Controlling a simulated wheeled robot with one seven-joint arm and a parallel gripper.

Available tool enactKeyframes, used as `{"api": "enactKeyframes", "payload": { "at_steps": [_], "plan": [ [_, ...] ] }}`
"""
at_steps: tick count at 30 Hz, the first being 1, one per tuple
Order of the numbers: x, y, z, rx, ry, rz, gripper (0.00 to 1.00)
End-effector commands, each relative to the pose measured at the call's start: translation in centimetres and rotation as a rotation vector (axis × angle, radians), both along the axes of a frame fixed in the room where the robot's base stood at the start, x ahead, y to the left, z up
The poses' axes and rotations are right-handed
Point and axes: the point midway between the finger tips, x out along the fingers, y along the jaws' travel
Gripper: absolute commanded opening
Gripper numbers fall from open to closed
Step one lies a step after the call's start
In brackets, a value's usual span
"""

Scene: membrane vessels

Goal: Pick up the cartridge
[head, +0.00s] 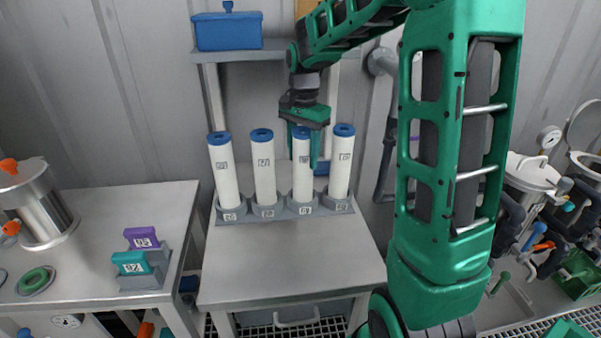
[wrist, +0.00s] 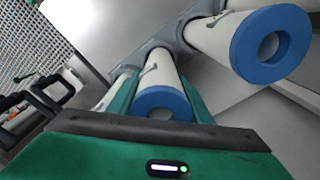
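Several white cartridges with blue ring caps stand in a row in a grey holder (head: 285,211) on the middle table. My gripper (head: 303,150) points down over the third cartridge from the left (head: 302,183), one green finger on each side of it. That cartridge still stands in its socket. In the wrist view its blue cap (wrist: 162,103) sits between the two green fingers; the sides look very close, and whether they touch is unclear. The rightmost cartridge (head: 340,172) stands just beside my right finger. The two left cartridges (head: 225,178) (head: 264,175) stand apart.
A shelf behind the row carries a blue box (head: 228,31). The left table holds a steel vessel (head: 38,205) and a small rack with a purple block (head: 141,238) and a teal block (head: 131,262). The middle table's front (head: 290,265) is clear. Vessels and pipes stand at right.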

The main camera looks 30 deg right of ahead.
Motion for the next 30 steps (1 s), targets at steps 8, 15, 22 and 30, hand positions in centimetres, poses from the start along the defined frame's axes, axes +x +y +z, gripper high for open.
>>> {"api": "enactKeyframes", "payload": {
  "at_steps": [8,15,22,30],
  "plan": [
    [0.0,0.0,0.1,0.000,-0.001,0.001,0.04],
    [0.1,0.0,1.1,0.000,-0.002,0.001,0.04],
    [0.1,0.1,4.4,-0.001,-0.005,0.003,0.04],
    [-3.0,3.8,7.0,-0.001,-0.003,0.006,0.04]
  ]
}}
